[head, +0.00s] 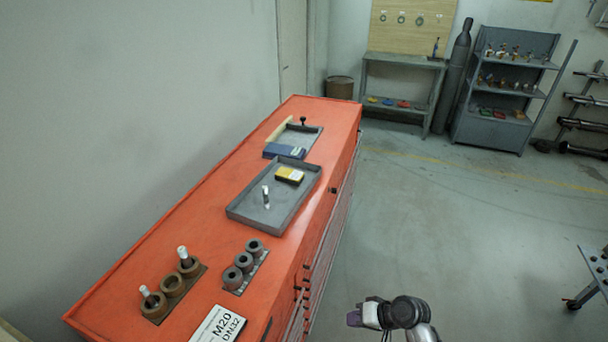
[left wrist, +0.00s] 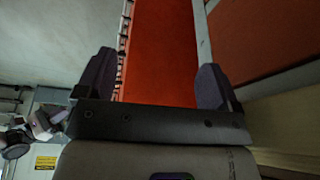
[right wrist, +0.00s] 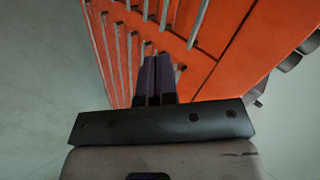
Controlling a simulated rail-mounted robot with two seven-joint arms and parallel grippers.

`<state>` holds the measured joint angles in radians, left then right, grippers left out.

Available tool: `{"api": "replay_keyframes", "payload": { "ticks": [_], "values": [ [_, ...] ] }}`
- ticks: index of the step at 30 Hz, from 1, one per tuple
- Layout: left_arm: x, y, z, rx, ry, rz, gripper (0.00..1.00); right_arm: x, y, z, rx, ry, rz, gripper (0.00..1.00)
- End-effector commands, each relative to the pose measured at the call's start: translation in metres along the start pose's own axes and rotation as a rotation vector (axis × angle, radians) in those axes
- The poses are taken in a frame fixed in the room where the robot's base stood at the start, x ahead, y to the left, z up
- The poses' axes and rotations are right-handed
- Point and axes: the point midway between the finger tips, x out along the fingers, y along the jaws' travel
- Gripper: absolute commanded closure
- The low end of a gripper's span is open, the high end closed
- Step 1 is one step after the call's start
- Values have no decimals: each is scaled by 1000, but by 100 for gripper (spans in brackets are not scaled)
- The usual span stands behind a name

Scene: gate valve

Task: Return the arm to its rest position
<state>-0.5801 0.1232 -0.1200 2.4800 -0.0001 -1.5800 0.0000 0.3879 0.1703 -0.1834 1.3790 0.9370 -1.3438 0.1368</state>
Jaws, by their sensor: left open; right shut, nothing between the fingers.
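My right gripper (head: 354,317) shows at the bottom of the head view, with its arm, over the floor to the right of the orange cabinet (head: 185,215). In the right wrist view its two dark fingers (right wrist: 155,75) are together with nothing between them, and the orange drawer fronts (right wrist: 240,25) lie beyond. My left gripper is outside the head view. In the left wrist view its fingers (left wrist: 157,78) are wide apart and empty, with an orange surface (left wrist: 160,45) seen between them.
On the cabinet top are a grey tray (head: 240,212) with a yellow-black box (head: 289,175), grey rings (head: 245,262), brown rings (head: 172,284) and a white M20 DN32 label (head: 218,325). A shelf rack (head: 500,95) stands far back. The middle floor is clear.

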Motion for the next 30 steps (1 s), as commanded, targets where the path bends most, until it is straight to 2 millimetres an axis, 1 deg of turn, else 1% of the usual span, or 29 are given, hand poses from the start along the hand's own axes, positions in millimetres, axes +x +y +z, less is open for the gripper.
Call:
{"api": "replay_keyframes", "payload": {
  "ticks": [1, 3, 5, 6, 8, 9, 11, 14, 17, 18, 20, 21, 23, 24, 26, 27, 29, 30],
  "values": [
    [0, -1, 0, 2, 0, -2, 13, -15, -9, -7, -94, 27, 65, 100],
    [0, -1, 0, 3, -1, -3, 13, -36, -21, -16, -212, 70, 161, 100],
    [0, -1, 0, 4, -1, -3, 13, -57, -32, -24, -299, 116, 241, 100],
    [0, -1, 0, 4, -1, -3, 13, -71, -39, -27, -350, 148, 294, 100],
    [0, -1, 0, 4, -1, -3, 13, -88, -45, -24, -407, 189, 371, 100],
    [0, -1, 0, 4, 0, -3, 13, -99, -48, -20, -437, 216, 420, 100],
    [0, -1, 0, 3, 0, -3, 13, -115, -50, -8, -470, 251, 490, 100],
    [0, 0, 0, 2, 1, -1, 13, -138, -51, 19, -497, 304, 594, 100],
    [0, 0, 0, -1, 1, 1, 13, -158, -47, 58, -493, 344, 679, 100],
    [0, 1, 0, -3, 1, 2, 13, -164, -45, 75, -487, 353, 703, 100],
    [0, 2, -1, -5, 1, 4, 13, -171, -42, 99, -476, 359, 728, 100],
    [0, 2, -1, -6, 2, 5, 13, -174, -40, 116, -468, 356, 739, 100],
    [0, 3, -1, -8, 2, 7, 13, -175, -35, 140, -454, 339, 745, 100],
    [0, 3, -1, -9, 1, 7, 13, -174, -32, 158, -443, 318, 742, 100],
    [0, 3, -1, -9, 2, 8, 13, -171, -26, 182, -425, 279, 737, 100],
    [0, 3, -1, -9, 2, 8, 13, -168, -21, 198, -411, 247, 735, 100],
    [0, 3, -1, -9, 2, 8, 13, -161, -12, 222, -387, 194, 734, 100],
    [0, 3, -1, -9, 1, 7, 13, -157, -6, 236, -372, 159, 734, 100]
  ]
}}
